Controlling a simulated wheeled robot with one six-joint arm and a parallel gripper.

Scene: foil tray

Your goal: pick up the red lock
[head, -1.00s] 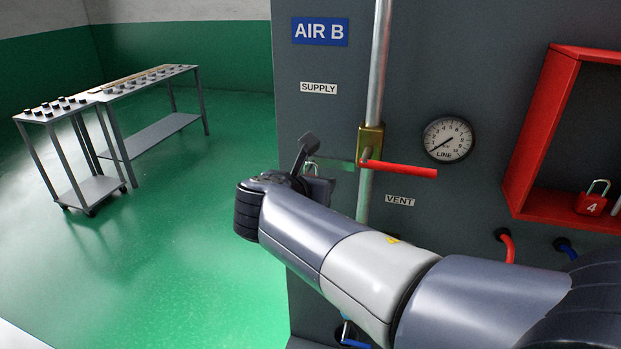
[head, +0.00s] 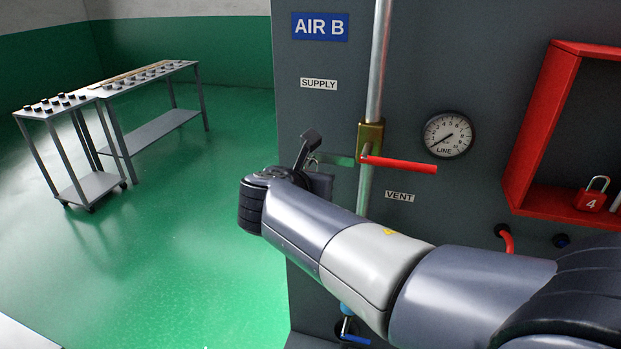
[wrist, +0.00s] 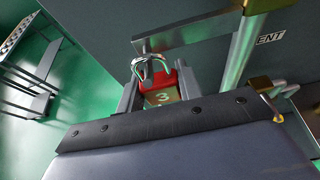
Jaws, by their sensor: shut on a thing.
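A red lock marked 3 (wrist: 160,94) sits between the fingers of my gripper (wrist: 156,88) in the wrist view. My gripper is shut on its body, and its steel shackle points away from my wrist. The shackle is at the end of a flat metal plate (wrist: 190,36) by the valve; I cannot tell whether it passes through it. In the head view my gripper (head: 318,182) is partly behind my arm, and the held lock's body is hidden. Another red lock, marked 4 (head: 591,200), stands in the red box (head: 535,135) at the right.
The grey panel carries a vertical pipe (head: 378,60), a brass valve (head: 370,138) with a red handle (head: 400,164), and a gauge (head: 447,134). Below are a red hose (head: 506,238) and a blue-handled valve (head: 350,335). Grey tables (head: 150,78) stand far left, with open green floor between.

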